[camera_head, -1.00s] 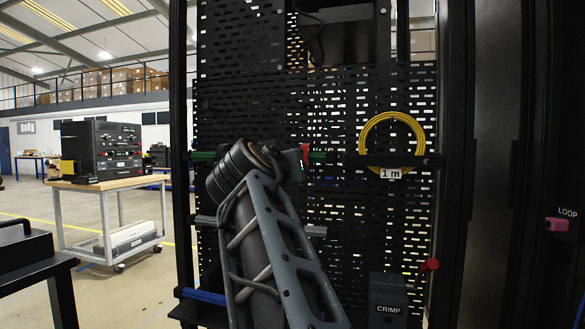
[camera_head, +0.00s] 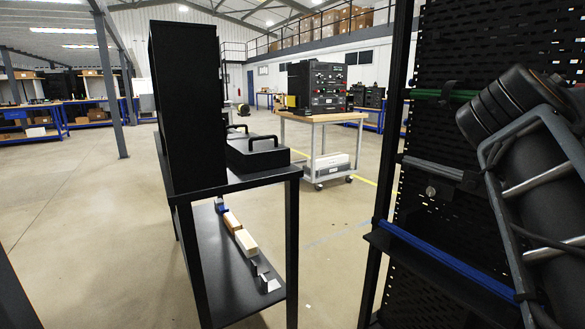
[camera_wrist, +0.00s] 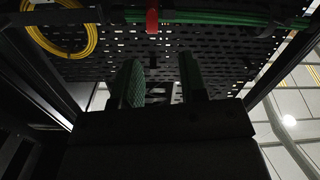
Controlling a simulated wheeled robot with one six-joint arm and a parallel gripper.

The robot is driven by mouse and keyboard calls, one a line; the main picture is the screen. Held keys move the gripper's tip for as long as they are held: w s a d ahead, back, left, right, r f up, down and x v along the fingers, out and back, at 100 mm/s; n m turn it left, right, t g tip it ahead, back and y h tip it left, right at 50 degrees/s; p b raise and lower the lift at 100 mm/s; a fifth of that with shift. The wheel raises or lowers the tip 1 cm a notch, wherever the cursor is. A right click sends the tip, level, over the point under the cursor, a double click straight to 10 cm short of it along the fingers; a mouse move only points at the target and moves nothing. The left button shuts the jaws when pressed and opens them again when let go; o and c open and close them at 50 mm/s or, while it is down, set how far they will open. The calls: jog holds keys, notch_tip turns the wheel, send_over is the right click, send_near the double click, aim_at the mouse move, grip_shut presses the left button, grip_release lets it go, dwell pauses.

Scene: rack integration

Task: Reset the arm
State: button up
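My arm (camera_head: 545,180) stands at the right of the head view, in front of the black perforated rack panel (camera_head: 455,220). Its end is partly cut off by the picture's edge, and my gripper's fingers do not show there. In the wrist view my gripper (camera_wrist: 160,80) has its two green-faced fingers apart, with nothing seen between them. The perforated panel lies beyond the fingertips in that view. A red piece (camera_wrist: 152,20) and green cables (camera_wrist: 215,18) run across it, apart from the fingers.
A yellow cable coil (camera_wrist: 62,28) hangs at upper left in the wrist view. A black table (camera_head: 185,191) with a tall black cabinet (camera_head: 187,105) stands left of the rack. A wooden-topped cart (camera_head: 325,116) stands behind. Open floor lies at far left.

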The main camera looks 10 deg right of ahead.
jog(key=w+a+f+n+y+p, duration=0.65)
jog(key=w+a+y+p, duration=0.35)
jog(key=p, duration=0.9)
jog(key=s+a+f+n+g+y+p, duration=0.2)
jog(key=s+a+y+p, duration=0.1)
jog(key=a+p, duration=0.3)
jog(key=s+a+f+n+g+y+p, duration=0.1)
jog(key=s+a+f+n+y+p, duration=0.1)
jog(key=s+a+p, duration=0.4)
jog(key=shift+s+a+f+g+y+p, duration=0.25)
jog(key=shift+a+g+y+p, duration=0.15)
jog(key=shift+a+p, duration=0.55)
jog(key=shift+a, duration=0.15)
